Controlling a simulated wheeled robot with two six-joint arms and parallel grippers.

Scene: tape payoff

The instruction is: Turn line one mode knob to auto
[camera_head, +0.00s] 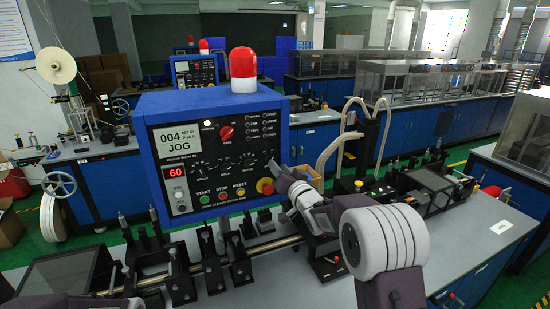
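The blue control box (215,103) stands on the bench left of centre, with a black front panel. Its display (181,140) reads 004 and JOG. A red mode knob (226,132) sits on the panel right of the display; its pointer is too small to read surely. My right gripper (276,178) is at the panel's lower right edge, close to the red and yellow emergency stop (265,186) and below and right of the red knob. Whether its fingers are open or shut is unclear.
A red beacon (243,70) tops the box. Three black dials and START, STOP and RESET buttons (222,196) lie below the knob. Black fixtures and a metal shaft (215,257) run along the bench in front. A similar box (195,72) stands behind.

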